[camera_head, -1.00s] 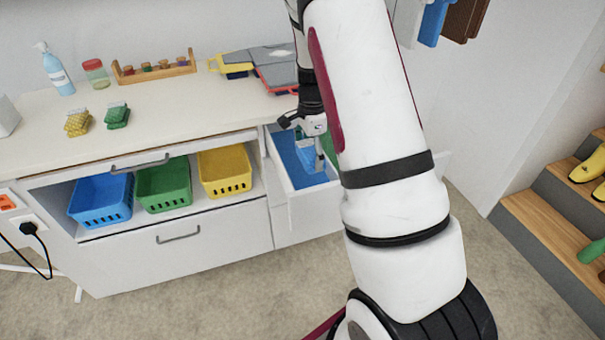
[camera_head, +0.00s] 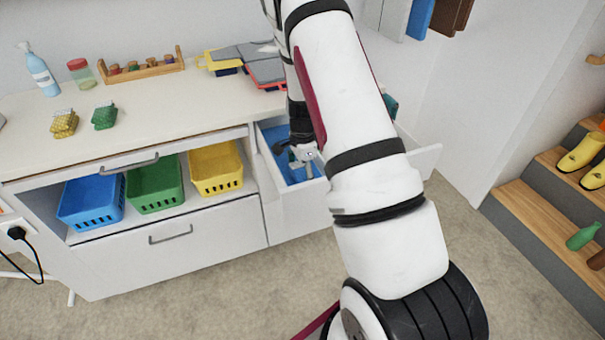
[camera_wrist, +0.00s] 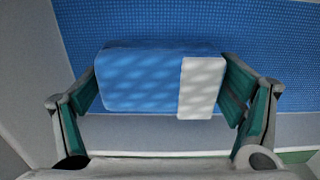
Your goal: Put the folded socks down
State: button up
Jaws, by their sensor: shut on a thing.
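The folded socks (camera_wrist: 140,80), blue with a white band at the right end, are between my gripper's two green-padded fingers in the wrist view. My gripper (camera_wrist: 160,88) is shut on them, one finger at each end. The socks are over the blue mesh floor (camera_wrist: 250,45) of an open drawer. I cannot tell whether they touch the floor. In the head view my gripper (camera_head: 304,160) is down inside the open white drawer (camera_head: 278,212), and the socks cannot be made out clearly there.
The drawer's pale wall runs along the left of the wrist view. The counter (camera_head: 160,110) holds yellow socks (camera_head: 64,124), green socks (camera_head: 104,116), a bottle (camera_head: 38,70) and a wooden rack (camera_head: 145,68). Blue (camera_head: 90,202), green (camera_head: 154,188) and yellow (camera_head: 215,170) baskets stand on a shelf below.

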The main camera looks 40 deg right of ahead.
jog(key=shift+f, duration=0.15)
jog(key=o, duration=1)
jog(key=shift+c, duration=0.2)
